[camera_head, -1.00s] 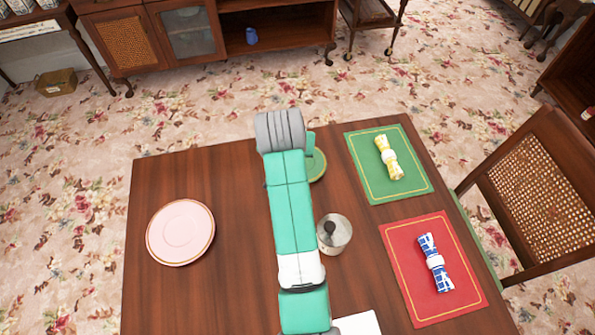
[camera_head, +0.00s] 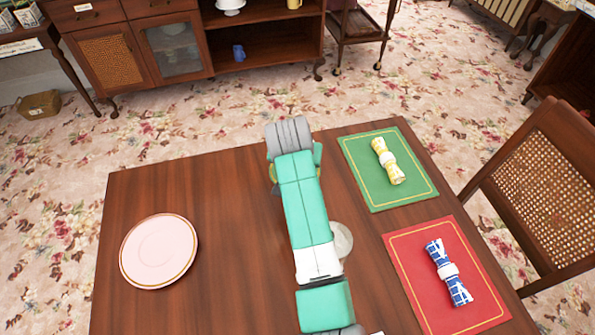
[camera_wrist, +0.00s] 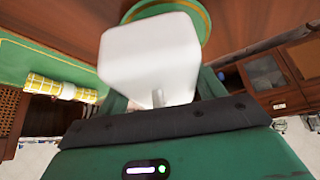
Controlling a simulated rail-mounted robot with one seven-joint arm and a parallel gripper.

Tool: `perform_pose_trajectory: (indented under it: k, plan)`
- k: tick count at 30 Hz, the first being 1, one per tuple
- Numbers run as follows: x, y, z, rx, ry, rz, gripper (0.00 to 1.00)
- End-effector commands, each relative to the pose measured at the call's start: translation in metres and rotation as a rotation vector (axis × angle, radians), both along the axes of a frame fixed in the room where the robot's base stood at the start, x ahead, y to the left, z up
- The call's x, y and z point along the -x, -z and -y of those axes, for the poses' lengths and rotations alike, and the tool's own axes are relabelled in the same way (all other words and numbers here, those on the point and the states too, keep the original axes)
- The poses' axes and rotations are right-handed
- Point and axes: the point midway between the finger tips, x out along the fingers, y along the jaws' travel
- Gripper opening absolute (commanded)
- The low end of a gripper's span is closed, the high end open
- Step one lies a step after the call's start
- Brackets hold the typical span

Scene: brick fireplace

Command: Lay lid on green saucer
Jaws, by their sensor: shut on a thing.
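My gripper (camera_wrist: 158,97) is shut on the lid (camera_wrist: 150,55), a white, rounded-square piece with a short stem between the fingers. In the wrist view, the green saucer (camera_wrist: 203,14) with its gold line shows beyond the lid, which hides much of it. The gap between lid and saucer cannot be judged. In the head view, only a sliver of the saucer (camera_head: 273,173) shows beside my wrist at the table's far side. My arm hides the gripper and the lid there.
A pink plate (camera_head: 159,251) lies at left on the table (camera_head: 222,215). A pale round vessel (camera_head: 342,240) is partly behind my arm. At right are a green mat (camera_head: 415,188) and a red mat (camera_head: 425,299), each with a rolled napkin. A chair (camera_head: 540,190) stands at right.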

Motion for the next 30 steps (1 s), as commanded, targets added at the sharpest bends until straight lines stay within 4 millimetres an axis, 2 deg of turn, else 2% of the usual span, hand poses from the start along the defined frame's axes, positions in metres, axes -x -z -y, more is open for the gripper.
perform_pose_trajectory:
  k: [1, 3, 6, 16, 17, 20, 28, 30]
  plan:
    - [0.001, 0.014, 0.000, 0.000, 0.000, -0.003, 0.40]
    - [0.001, 0.030, 0.000, 0.001, 0.000, -0.003, 0.40]
    - [0.001, 0.044, 0.001, 0.000, 0.000, -0.003, 0.40]
    - [0.001, 0.044, 0.000, 0.000, 0.000, -0.001, 0.40]
    - [0.001, 0.045, 0.000, 0.000, -0.001, -0.002, 0.70]
    - [0.001, 0.045, 0.000, 0.000, -0.001, -0.002, 0.90]
    - [0.001, 0.044, 0.000, 0.000, -0.001, -0.001, 0.90]
    - [0.002, 0.038, 0.000, 0.000, -0.001, -0.002, 0.90]
